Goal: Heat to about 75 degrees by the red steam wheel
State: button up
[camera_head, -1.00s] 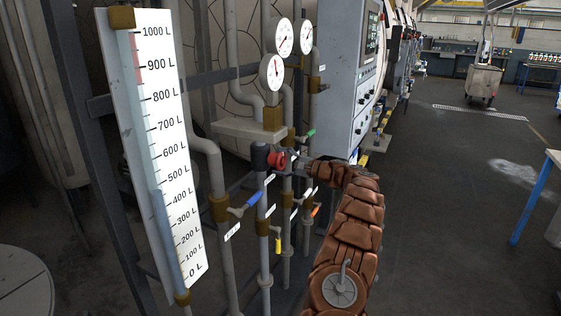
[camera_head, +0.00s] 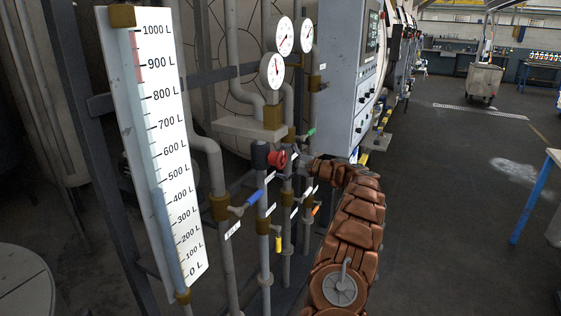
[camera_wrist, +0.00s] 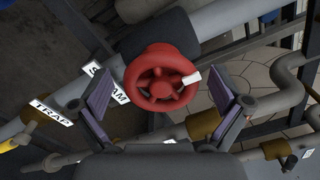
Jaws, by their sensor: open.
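The red steam wheel (camera_head: 277,158) sits on a dark valve body at the top of a grey pipe. In the wrist view the red wheel (camera_wrist: 161,78) faces me, with a white mark on its right rim. A partly hidden label by it seems to read STEAM (camera_wrist: 108,83). My gripper (camera_wrist: 160,98) is open, with one purple-padded finger on each side of the wheel and gaps between pads and rim. In the head view my gripper (camera_head: 296,163) is just right of the wheel. Round gauges (camera_head: 272,71) hang above; their readings are too small to tell.
A tall level scale (camera_head: 160,150) stands at the left. Blue (camera_head: 254,197), yellow, orange and green (camera_head: 308,132) valve handles crowd the pipes nearby. A grey control cabinet (camera_head: 350,75) stands behind. A TRAP label (camera_wrist: 52,110) shows at left. The floor at right is open.

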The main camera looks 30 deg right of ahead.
jog(key=v, duration=1.1)
jog(key=shift+s+d, duration=0.2)
jog(key=shift+s, duration=0.15)
jog(key=shift+a+f, duration=0.1)
